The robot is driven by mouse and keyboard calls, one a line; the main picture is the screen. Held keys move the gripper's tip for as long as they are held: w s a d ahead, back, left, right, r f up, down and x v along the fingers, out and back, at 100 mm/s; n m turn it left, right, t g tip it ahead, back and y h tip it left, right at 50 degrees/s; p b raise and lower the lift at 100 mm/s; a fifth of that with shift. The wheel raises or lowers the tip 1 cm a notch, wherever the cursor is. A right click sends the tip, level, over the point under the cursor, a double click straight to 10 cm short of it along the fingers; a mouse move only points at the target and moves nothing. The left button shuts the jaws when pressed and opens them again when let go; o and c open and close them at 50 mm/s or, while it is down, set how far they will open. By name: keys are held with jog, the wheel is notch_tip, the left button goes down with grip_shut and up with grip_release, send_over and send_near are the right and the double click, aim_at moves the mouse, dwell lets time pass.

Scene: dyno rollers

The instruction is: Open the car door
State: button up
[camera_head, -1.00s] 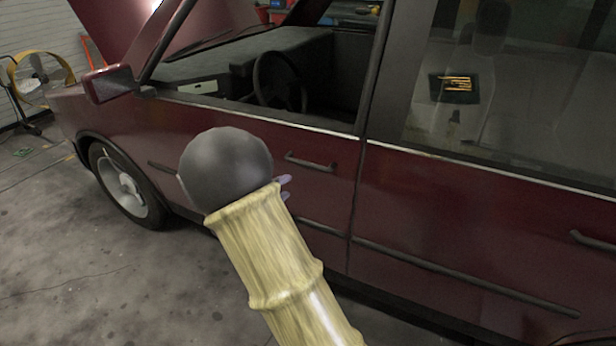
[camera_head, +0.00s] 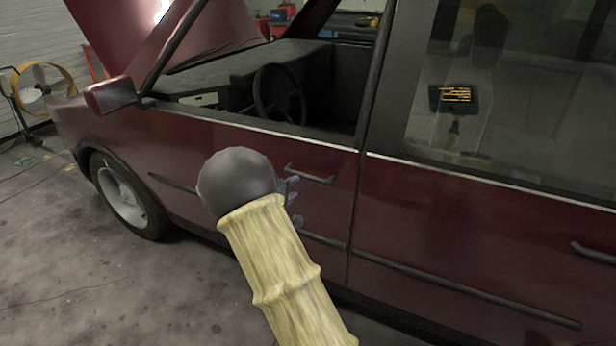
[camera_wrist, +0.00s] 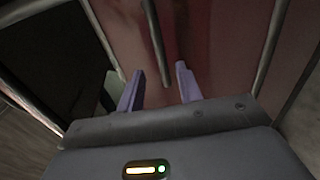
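The dark red car's front door (camera_head: 330,215) is shut, flush with the rear door, and its window is open. Its handle (camera_head: 308,174) is a slim horizontal bar near the door's rear edge. My gripper (camera_head: 293,190) is just below and left of the handle's front end in the head view, and my wrist hides much of it. In the wrist view my gripper (camera_wrist: 160,85) is open, with two pale purple fingers apart. The handle bar (camera_wrist: 156,40) runs down the picture into the gap between them. I cannot tell whether they touch it.
The side mirror (camera_head: 112,95) sticks out at the front of the door. The rear door has its own handle (camera_head: 592,253). A yellow fan (camera_head: 42,85) stands at the far left. The concrete floor (camera_head: 90,285) beside the car is clear.

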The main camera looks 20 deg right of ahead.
aim_at(306, 178)
jog(key=p+x, duration=0.1)
jog(key=x, duration=0.9)
jog(key=shift+d, duration=0.1)
grip_shut()
